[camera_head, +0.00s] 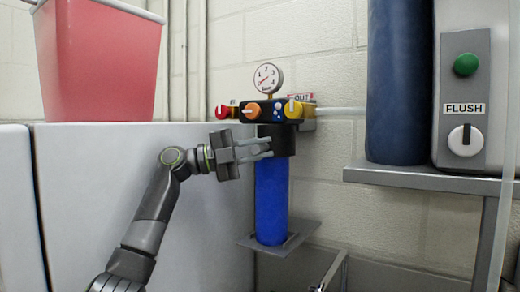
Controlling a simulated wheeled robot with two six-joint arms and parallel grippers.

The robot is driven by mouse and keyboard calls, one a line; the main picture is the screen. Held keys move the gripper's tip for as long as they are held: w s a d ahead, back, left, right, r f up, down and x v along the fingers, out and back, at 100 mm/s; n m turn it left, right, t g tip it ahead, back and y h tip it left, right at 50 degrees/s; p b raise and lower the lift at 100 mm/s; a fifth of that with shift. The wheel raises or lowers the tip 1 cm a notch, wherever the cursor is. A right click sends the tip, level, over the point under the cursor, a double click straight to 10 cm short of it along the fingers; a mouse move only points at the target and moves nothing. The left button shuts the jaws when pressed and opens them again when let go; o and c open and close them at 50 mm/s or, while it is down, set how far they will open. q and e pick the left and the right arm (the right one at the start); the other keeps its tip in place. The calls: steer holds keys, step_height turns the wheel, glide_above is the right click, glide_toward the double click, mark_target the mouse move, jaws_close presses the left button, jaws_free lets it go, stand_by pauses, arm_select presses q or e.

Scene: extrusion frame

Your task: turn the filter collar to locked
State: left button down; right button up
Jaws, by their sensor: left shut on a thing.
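The filter unit hangs at the middle of the view, with a blue filter housing (271,200) below a black collar (284,139). My left gripper (268,149) reaches in from the left with its two fingers at the collar's height. It is shut on the collar, with the fingertips against the collar's left and front side. The collar's far side is hidden. No lock marking on the collar can be made out. My right gripper is not in view.
Above the collar sit a gauge (268,79), an orange knob (252,111), a red knob (223,111) and a yellow knob (293,109). A grey shelf (400,178) at right holds a dark blue tank and the FLUSH panel (464,107). A red bin (97,60) stands at upper left.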

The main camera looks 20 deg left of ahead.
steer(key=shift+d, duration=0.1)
arm_select(q)
steer(key=c, duration=1.3)
jaws_free()
steer(key=shift+w, duration=0.1)
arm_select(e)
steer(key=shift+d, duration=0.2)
